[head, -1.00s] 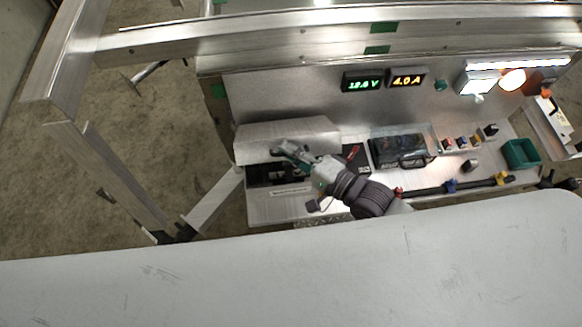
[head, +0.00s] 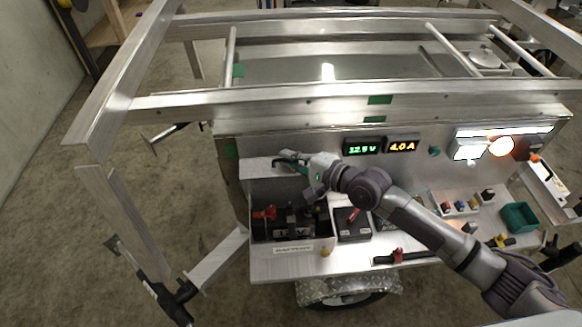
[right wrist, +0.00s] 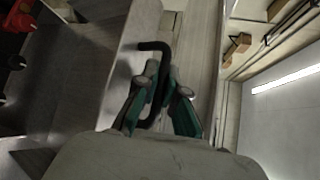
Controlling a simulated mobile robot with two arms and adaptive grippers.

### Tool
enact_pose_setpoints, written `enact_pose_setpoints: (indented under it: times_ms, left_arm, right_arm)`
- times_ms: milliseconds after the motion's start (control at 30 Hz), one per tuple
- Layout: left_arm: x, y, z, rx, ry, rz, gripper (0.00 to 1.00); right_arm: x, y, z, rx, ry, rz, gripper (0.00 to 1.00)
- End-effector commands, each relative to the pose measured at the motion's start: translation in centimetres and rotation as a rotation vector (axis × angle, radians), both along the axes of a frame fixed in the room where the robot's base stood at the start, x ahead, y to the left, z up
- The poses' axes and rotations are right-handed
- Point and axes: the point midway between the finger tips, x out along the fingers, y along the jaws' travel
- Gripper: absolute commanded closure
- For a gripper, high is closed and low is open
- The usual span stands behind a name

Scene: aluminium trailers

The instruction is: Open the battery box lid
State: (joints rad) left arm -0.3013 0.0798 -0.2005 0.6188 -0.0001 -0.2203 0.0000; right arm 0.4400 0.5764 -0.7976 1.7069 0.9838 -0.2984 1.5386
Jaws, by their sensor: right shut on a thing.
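The battery box (head: 290,247) sits at the left end of the metal bench, with a label on its front. Its grey lid (head: 260,168) is raised at the back, so the inside with red and black battery parts (head: 265,213) shows. My right gripper (head: 288,162) is at the lid's upper edge. In the right wrist view my right gripper's green-padded fingers (right wrist: 160,92) are shut around a black bent handle (right wrist: 154,46) beside the lid's pale edge. My arm hides the lid's right part. My left gripper is not in view.
Displays (head: 362,147) and a lit lamp (head: 501,147) are on the panel behind. A dark box with a red part (head: 352,224) stands right of the battery box. A green bin (head: 519,217) is at the right. Aluminium frame rails (head: 290,95) run above the bench.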

Motion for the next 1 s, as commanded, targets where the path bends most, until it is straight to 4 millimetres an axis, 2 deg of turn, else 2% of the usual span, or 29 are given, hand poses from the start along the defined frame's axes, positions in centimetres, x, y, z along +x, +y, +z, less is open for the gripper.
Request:
enact_pose_setpoints:
  times_ms: [367,400,467,800,1000]
  left_arm:
    - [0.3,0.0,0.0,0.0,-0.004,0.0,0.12]
    - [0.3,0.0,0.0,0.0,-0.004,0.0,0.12]
    - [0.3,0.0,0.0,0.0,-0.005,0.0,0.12]
    - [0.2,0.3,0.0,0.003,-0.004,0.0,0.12]
    - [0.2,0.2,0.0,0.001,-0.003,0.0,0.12]
  right_arm:
    - [0.2,0.0,0.2,-0.001,-0.005,0.0,1.0]
    - [0.2,0.0,0.2,0.0,-0.004,0.0,0.88]
    - [0.2,0.0,0.1,0.0,-0.004,0.0,0.79]
    - [0.0,-0.2,0.1,0.0,-0.001,-0.001,0.79]
    - [-1.9,-2.2,0.6,-0.004,-0.001,-0.001,0.79]
